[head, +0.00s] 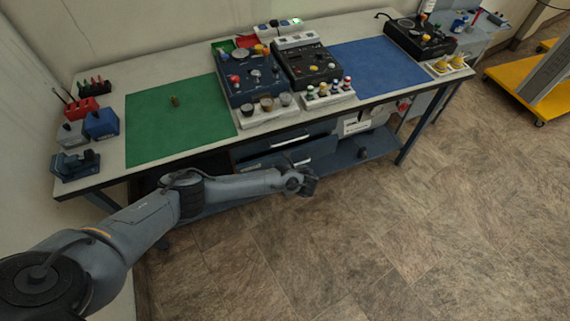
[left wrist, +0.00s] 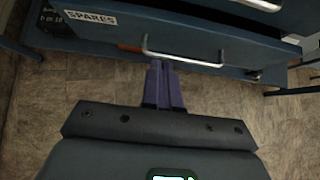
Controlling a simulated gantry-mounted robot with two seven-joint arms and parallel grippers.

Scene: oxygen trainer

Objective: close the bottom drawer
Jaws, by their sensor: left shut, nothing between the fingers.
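The bottom drawer (head: 318,150) is under the workbench, partly behind my left arm in the head view. In the left wrist view its dark blue front (left wrist: 190,42) has a "SPARES" label and a silver bar handle (left wrist: 182,58). It stands out from the cabinet, with a gap showing at its right end. My left gripper (head: 308,186) is in front of the drawer. In the left wrist view its purple fingers (left wrist: 163,68) are together and empty, with tips close below the handle; I cannot tell whether they touch. My right gripper is not in view.
Another drawer (head: 290,136) sits above. The workbench (head: 115,102) carries a green mat (head: 180,118), a blue mat (head: 378,66) and control boxes (head: 250,78). A lower shelf (head: 352,152) runs beneath. The floor (head: 400,230) in front is clear. A yellow cart (head: 530,90) stands at the right.

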